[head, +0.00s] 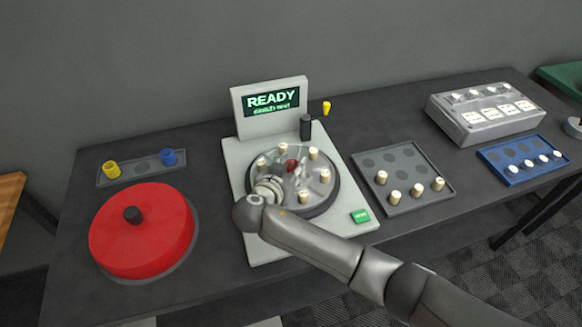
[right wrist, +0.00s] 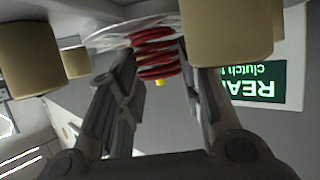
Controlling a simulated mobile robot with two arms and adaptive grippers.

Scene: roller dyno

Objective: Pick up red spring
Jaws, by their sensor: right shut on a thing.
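The red spring (right wrist: 157,52) is a coil standing between the two fingers of my right gripper (right wrist: 160,75) in the right wrist view. The fingers are shut on it from both sides. In the head view a small part of the red spring (head: 291,166) shows near the middle of the round clear disc (head: 275,158) on the white machine. My right gripper (head: 287,180) reaches in over the front of that disc there, and my wrist hides part of it. My left gripper is not in view.
Several cream cylinders (head: 325,176) stand around the disc, close to my fingers. The machine's screen (head: 271,102) reads READY. A grey tray (head: 400,205) with cream pegs lies to the right, a blue tray (head: 500,172) beyond it. A big red disc (head: 142,238) lies at the left.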

